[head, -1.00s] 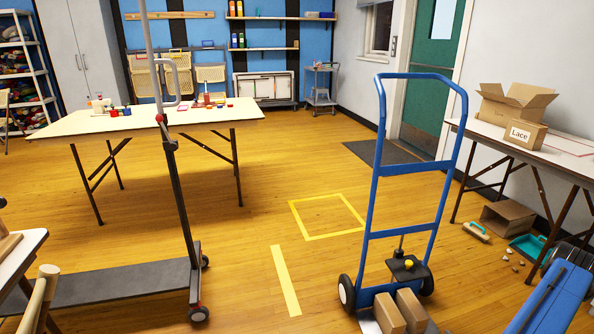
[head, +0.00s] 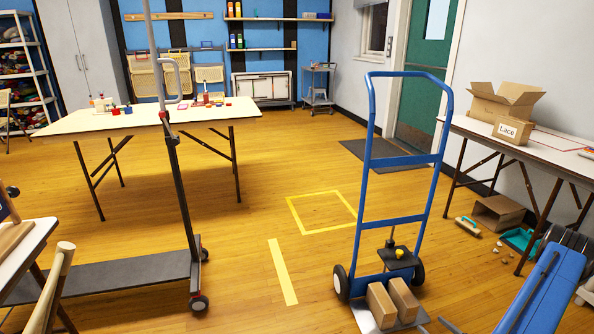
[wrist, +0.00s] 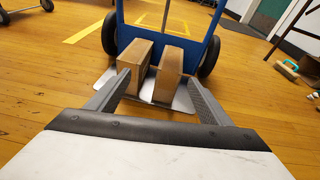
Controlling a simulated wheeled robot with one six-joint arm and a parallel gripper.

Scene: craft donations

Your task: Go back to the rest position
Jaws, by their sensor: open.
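My gripper (wrist: 157,77) shows in the wrist view, its two grey fingers spread apart with nothing held between them. Beyond the fingers, two small brown boxes (wrist: 133,66) (wrist: 168,74) stand side by side on the toe plate of a blue hand truck (wrist: 122,32). The fingers look apart from the boxes, though the exact gap is hard to judge. In the head view the hand truck (head: 363,180) stands upright right of centre with both boxes (head: 381,305) (head: 403,298) on its plate (head: 362,317). My gripper is not visible in the head view.
A wheeled rack (head: 175,180) stands at left, by a long table (head: 85,122). A side table (head: 560,150) at right holds an open carton (head: 505,100) and a box labelled Lace (head: 513,130). A blue panel-like object (head: 550,285) is at lower right. The floor around the yellow square (head: 322,229) is clear.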

